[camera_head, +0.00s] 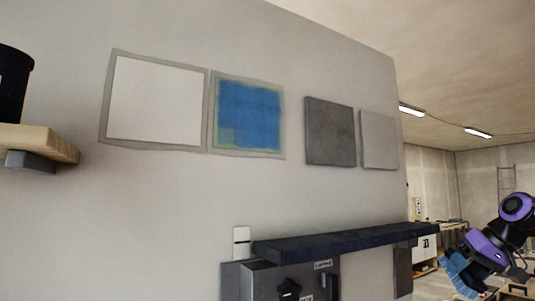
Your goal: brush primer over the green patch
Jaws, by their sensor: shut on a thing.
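The green patch (228,137) is a square on the wall, left of centre, inside a grey border. Blue primer (250,112) covers most of it. Pale green shows at the lower left corner and in thin strips along the edges. My gripper (472,262) is at the lower right, far from the patch in the picture. It is shut on what looks like a brush (458,277), with a blue, bristle-like end pointing down and left. The brush's handle and the fingertips cannot be made out clearly.
A white tile (158,102) hangs left of the patch; a dark grey tile (330,132) and a lighter grey tile (378,140) hang to its right. A dark shelf (345,243) juts out below. A wooden ledge (45,141) holds a black container (13,85) at left.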

